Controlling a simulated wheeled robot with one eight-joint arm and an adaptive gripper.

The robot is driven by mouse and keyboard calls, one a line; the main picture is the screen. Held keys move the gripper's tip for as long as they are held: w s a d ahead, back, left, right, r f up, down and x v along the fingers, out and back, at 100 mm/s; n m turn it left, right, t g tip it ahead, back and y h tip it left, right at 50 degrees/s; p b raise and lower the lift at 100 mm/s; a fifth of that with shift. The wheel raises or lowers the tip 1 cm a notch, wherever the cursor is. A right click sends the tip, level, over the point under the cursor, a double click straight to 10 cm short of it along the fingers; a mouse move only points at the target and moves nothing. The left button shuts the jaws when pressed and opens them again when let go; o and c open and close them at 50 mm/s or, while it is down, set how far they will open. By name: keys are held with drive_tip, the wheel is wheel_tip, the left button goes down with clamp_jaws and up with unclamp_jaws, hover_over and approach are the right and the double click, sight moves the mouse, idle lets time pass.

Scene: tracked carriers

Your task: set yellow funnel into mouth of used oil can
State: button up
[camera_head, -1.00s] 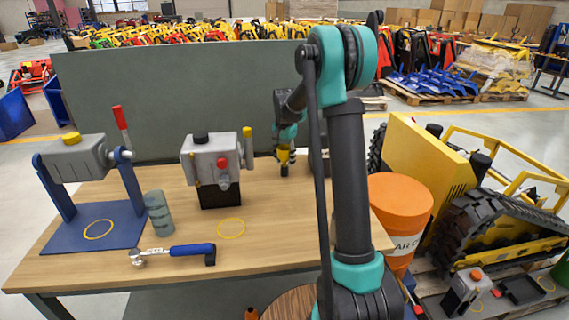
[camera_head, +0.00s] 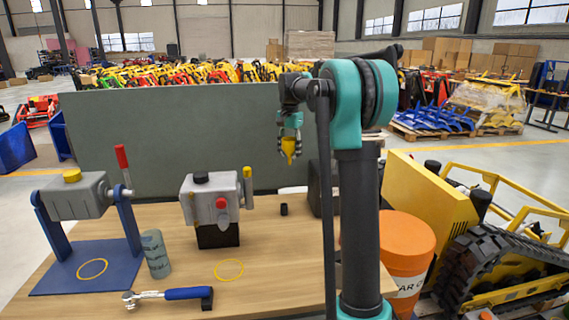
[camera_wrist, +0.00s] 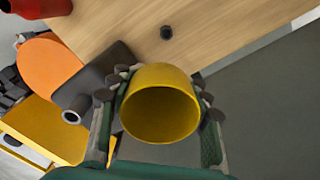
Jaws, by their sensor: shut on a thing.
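My gripper (camera_head: 290,138) is shut on the yellow funnel (camera_head: 289,147) and holds it in the air above the back of the bench, spout down. In the wrist view the funnel (camera_wrist: 160,105) shows its wide open mouth between the fingers (camera_wrist: 158,115). A dark can (camera_wrist: 98,78) with a round grey mouth (camera_wrist: 74,116) stands to the left of the funnel in the wrist view; it looks like the used oil can. In the head view this can (camera_head: 317,188) is partly hidden behind my arm. The funnel is apart from it.
A small black cylinder (camera_head: 284,209) stands on the wooden bench (camera_head: 265,265). Grey housings (camera_head: 212,200), a green-grey cylinder (camera_head: 155,254) and a blue-handled wrench (camera_head: 170,295) are to the left. An orange drum (camera_head: 402,243) and yellow tracked carrier (camera_head: 432,205) stand right.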

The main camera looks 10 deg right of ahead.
drive_tip(key=d+r, duration=0.3)
drive_tip(key=d, duration=0.2)
drive_tip(key=s+d+r, duration=0.1)
drive_tip(key=d+r, duration=0.2)
drive_tip(key=d, duration=0.2)
drive_tip(key=d+r, duration=0.3)
drive_tip(key=d, duration=0.3)
drive_tip(key=shift+s+r, duration=0.2)
drive_tip(key=shift+r, duration=0.1)
drive_tip(key=shift+c, duration=0.2)
drive_tip(key=shift+f, duration=0.2)
drive_tip(key=shift+a+f, duration=0.1)
drive_tip(key=shift+f, duration=4.5)
drive_tip(key=o, duration=1.3)
drive_tip(key=shift+o, duration=0.2)
